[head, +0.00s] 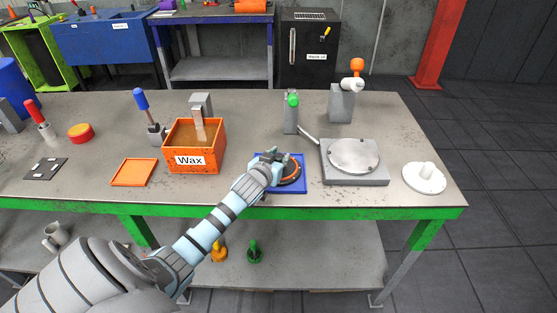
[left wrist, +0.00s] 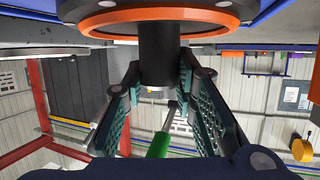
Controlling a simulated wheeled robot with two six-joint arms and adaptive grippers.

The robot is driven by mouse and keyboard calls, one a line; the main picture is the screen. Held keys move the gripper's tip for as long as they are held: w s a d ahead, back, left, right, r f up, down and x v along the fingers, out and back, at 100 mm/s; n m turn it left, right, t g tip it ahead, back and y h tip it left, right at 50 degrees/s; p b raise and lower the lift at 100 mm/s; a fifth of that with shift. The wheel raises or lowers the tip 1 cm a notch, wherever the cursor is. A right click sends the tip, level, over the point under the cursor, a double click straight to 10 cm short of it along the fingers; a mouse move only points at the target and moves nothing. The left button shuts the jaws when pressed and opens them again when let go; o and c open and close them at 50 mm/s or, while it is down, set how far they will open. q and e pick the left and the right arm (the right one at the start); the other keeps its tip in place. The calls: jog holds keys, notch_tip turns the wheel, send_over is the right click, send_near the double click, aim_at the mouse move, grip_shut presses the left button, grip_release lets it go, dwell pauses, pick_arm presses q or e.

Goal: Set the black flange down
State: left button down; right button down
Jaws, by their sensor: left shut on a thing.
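The black flange (head: 291,172) is a dark disc with an orange ring, over the blue tray (head: 297,188) near the table's front edge. In the left wrist view the flange's orange-rimmed disc (left wrist: 160,20) is at the top, with its black hub (left wrist: 159,52) between my fingers. My left gripper (head: 276,163) is shut on the hub; its fingers also show in the left wrist view (left wrist: 158,80). The gripper hides part of the flange and tray. I cannot tell whether the flange touches the tray. My right gripper is not in view.
An orange Wax bin (head: 182,162) and an orange tray (head: 133,172) stand left of the blue tray. A grey plate fixture (head: 354,178) is close on the right, with a white flange (head: 424,178) beyond it. A green-topped post (head: 291,113) stands behind.

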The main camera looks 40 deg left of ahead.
pick_arm(q)
jog(key=c, duration=1.3)
grip_release()
jog(key=shift+s+d, duration=0.1)
jog(key=p+v, duration=0.2)
jog(key=v, duration=1)
jog(key=shift+r, duration=0.1)
